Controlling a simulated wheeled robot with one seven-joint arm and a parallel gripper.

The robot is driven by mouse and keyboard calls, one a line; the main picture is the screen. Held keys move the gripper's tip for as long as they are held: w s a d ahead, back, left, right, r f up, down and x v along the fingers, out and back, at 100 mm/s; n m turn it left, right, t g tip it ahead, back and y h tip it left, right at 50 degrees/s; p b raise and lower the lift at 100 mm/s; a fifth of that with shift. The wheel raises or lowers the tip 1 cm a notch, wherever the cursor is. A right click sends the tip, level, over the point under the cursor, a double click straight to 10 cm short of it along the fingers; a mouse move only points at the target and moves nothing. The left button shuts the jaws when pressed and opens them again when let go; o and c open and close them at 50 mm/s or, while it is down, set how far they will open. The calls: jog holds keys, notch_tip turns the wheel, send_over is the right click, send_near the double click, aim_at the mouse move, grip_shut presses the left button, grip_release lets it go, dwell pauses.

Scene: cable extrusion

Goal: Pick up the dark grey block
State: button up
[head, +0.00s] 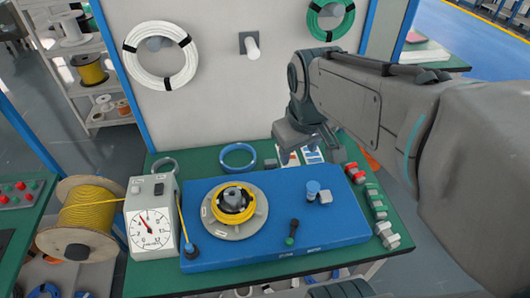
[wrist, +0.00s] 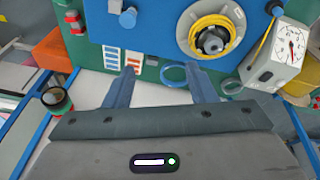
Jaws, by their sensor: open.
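A dark grey block-like piece (head: 233,195) sits at the centre of a yellow cable coil (head: 233,212) on a round grey plate (head: 260,219) on the blue bench unit. In the wrist view the dark grey piece (wrist: 211,42) shows at the upper right, inside the coil; its exact shape is hard to tell. My gripper (head: 312,148) is above the back right of the bench, apart from the piece. In the wrist view my gripper (wrist: 164,76) is open, with nothing held between its fingers.
A blue ring (head: 239,157) lies behind the blue unit (head: 340,222). A gauge box (head: 152,222) stands left of the plate. A blue-topped peg (head: 313,188), a dark lever (head: 292,232) and red and green parts (head: 376,200) are to the right. A panel with cable coils rises behind.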

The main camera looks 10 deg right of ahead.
jog(key=w+f+n+g+b, duration=0.1)
jog(key=w+f+n+b, duration=0.25)
jog(key=w, duration=0.45)
jog(key=w+f+n+g+b, duration=0.1)
jog(key=w+f+n+b, duration=0.3)
jog(key=w, duration=0.4)
jog(key=n+g+b, duration=0.1)
jog(key=n+b, duration=0.4)
jog(key=n, duration=0.2)
send_over(271, 161)
notch_tip(271, 161, down, 16)
notch_tip(271, 161, down, 13)
jog(key=shift+a+f, duration=0.1)
jog(key=shift+f, duration=0.05)
jog(key=shift+c, duration=0.3)
jog(key=c, duration=1)
